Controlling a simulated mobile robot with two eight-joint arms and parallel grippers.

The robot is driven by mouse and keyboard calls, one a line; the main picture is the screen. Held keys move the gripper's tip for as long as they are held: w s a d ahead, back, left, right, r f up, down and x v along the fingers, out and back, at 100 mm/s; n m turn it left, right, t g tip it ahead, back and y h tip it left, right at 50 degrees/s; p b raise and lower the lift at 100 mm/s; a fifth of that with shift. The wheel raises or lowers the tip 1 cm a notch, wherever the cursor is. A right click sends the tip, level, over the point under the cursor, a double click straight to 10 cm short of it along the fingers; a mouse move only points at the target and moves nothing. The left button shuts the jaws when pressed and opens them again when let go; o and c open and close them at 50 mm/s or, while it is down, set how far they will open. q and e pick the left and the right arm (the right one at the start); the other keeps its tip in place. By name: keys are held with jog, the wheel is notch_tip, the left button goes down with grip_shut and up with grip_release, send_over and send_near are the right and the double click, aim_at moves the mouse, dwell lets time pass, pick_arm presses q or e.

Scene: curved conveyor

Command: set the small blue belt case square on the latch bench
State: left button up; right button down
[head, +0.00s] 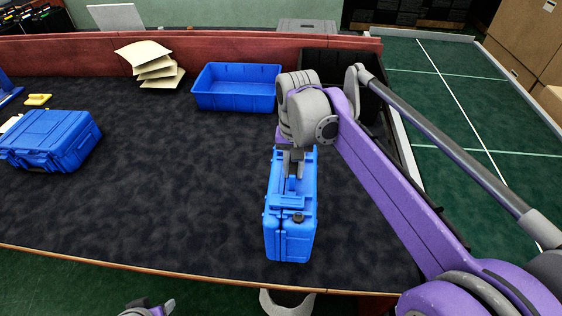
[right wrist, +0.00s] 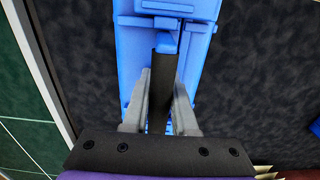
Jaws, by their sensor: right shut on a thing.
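A blue case (head: 290,228) stands upright on its narrow side at the middle front of the dark-topped bench (head: 170,190). My right gripper (head: 292,168) comes down on it from above and is shut on its top, at the handle. In the right wrist view the fingers (right wrist: 160,105) close on a dark strip along the top of the blue case (right wrist: 190,55). I cannot tell whether the case's underside touches the bench. A second blue case (head: 55,138) lies flat at the left. My left gripper (head: 150,307) is partly cut off at the bottom edge; its fingers are unclear.
An empty blue tray (head: 237,98) sits at the back, beside a stack of cream sheets (head: 152,62). A black bin (head: 335,70) stands behind my right arm. A yellow item (head: 38,100) lies at the far left. The bench's middle left is clear.

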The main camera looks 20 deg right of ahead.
notch_tip(320, 180, down, 8)
jog(key=shift+r, duration=0.2)
dwell(0.4)
jog(key=c, duration=0.7)
grip_release()
jog(key=shift+f, duration=0.1)
notch_tip(320, 180, up, 12)
jog(key=shift+r+p, duration=0.1)
jog(key=shift+p, duration=0.2)
